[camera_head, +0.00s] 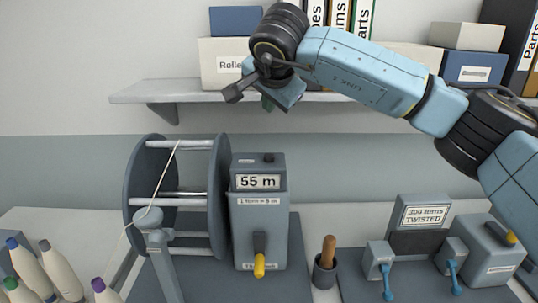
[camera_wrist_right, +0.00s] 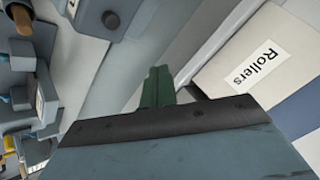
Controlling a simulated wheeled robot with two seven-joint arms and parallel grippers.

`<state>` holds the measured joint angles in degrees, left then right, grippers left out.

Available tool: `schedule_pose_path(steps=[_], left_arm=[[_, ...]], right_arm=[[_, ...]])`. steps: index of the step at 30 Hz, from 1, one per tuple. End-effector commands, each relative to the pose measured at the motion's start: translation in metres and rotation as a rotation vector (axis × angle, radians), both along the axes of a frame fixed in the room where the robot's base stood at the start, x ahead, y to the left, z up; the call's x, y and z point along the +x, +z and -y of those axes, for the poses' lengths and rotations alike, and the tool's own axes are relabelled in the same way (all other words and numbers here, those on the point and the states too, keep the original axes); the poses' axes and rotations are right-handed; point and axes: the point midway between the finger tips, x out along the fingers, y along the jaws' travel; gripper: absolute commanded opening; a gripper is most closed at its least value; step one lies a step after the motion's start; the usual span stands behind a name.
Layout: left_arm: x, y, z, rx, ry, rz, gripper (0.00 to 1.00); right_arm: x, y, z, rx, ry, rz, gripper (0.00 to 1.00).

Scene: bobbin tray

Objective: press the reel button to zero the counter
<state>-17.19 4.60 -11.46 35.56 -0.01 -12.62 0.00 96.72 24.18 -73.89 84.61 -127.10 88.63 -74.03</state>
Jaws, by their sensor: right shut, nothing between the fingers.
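The reel counter (camera_head: 261,215) is a grey upright box reading "55 m", with a yellow-tipped lever on its front. Its small dark button (camera_head: 269,157) sits on top, toward the right. The button also shows as a dark round knob in the right wrist view (camera_wrist_right: 111,19), near the top edge. My right gripper (camera_head: 267,104) is above the counter, clearly apart from the button, in front of the shelf. Its dark green fingers are together and empty, also seen in the right wrist view (camera_wrist_right: 157,87). My left gripper is out of view.
The reel (camera_head: 222,195) with a pale thread stands left of the counter. A shelf (camera_head: 150,94) with boxes and binders is behind my right gripper. A wooden-handled tool (camera_head: 329,250) in a cup and a clamp fixture (camera_head: 418,240) stand right. Bobbins (camera_head: 60,268) are front left.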

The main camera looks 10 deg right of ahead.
Motion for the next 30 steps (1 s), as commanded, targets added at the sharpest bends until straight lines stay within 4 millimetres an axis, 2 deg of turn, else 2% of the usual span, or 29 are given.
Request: schedule_pose_path(steps=[8, 19, 24, 30], left_arm=[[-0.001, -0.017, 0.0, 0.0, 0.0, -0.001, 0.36], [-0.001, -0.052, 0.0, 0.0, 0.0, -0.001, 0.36], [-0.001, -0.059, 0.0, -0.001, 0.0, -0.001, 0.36], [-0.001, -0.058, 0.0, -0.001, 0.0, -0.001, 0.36]], right_arm=[[0.0, -0.026, 0.0, 0.001, 0.001, -0.001, 0.0], [0.0, -0.078, 0.0, 0.001, 0.001, 0.0, 0.0], [0.0, -0.087, 0.0, 0.002, 0.0, 0.0, 0.0], [0.0, -0.086, 0.0, 0.002, 0.0, 0.0, 0.0]])
